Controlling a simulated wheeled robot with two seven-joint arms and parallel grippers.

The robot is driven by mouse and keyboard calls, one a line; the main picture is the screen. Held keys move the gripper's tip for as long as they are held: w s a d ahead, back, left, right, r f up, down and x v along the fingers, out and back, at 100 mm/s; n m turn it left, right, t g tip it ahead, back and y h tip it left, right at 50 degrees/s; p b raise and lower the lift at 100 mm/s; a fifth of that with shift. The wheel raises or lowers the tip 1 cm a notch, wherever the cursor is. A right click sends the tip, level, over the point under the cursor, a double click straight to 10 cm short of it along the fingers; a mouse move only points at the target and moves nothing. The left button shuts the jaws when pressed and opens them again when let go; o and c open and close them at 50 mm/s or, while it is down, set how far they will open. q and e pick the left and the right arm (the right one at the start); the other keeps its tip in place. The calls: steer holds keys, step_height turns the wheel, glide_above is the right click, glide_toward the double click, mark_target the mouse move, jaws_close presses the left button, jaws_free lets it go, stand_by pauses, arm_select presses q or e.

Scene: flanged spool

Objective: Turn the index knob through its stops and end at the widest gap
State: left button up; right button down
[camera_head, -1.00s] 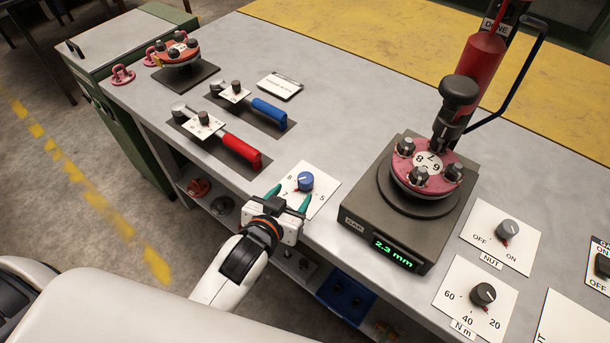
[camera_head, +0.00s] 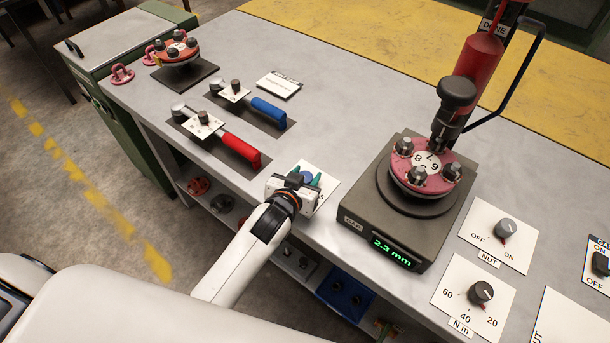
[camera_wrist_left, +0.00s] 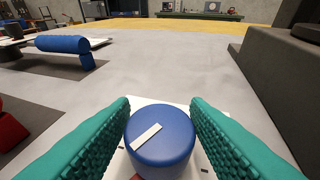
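The blue index knob (camera_wrist_left: 160,140) stands on a white numbered plate (camera_head: 326,185) at the bench's front edge. A white line marks its top, slanting from lower left to upper right in the wrist view. In the head view my left gripper (camera_head: 306,177) hides most of the knob and most plate numbers. A red flanged spool (camera_head: 426,172) with numbers on top sits on the grey gauge, whose display (camera_head: 397,252) reads 2.3 mm. My right gripper is not in view.
A red press column (camera_head: 478,65) stands over the spool. NUT (camera_head: 504,229) and N m (camera_head: 481,292) knobs are at right. Red-handled (camera_head: 240,147) and blue-handled (camera_head: 268,113) tools lie left of the knob plate. Bench behind the knob is clear.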

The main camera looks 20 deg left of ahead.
arm_select(q)
steer(key=c, duration=0.6)
steer(key=shift+a+r+m+h+p, duration=0.1)
steer(key=shift+r+m+h+p, duration=0.1)
steer(key=shift+m+h+p, duration=0.8)
steer(key=shift+a+m+g+h+p, duration=0.1)
steer(key=shift+m+g+h+p, duration=0.3)
steer(key=shift+m+h+p, duration=0.3)
steer(key=shift+f+m+h, duration=0.15)
steer(key=shift+m+h, duration=0.25)
steer(key=shift+h, duration=0.1)
steer(key=shift+w+f+m+g+h+b, duration=0.1)
steer(key=shift+m+g+h+b, duration=0.35)
steer(key=shift+m+g+h, duration=0.2)
steer(key=shift+m+g+h+b, duration=1.25)
steer(key=shift+m+h+b, duration=0.45)
steer(key=shift+m+h, duration=0.05)
steer(key=shift+r+m+g+h, duration=0.2)
steer(key=shift+m+g+h, duration=0.2)
steer(key=shift+m+g, duration=0.15)
steer(key=shift+m+g+h+p, duration=0.5)
steer(key=shift+m+g+p, duration=0.15)
steer(key=shift+m+g, duration=0.4)
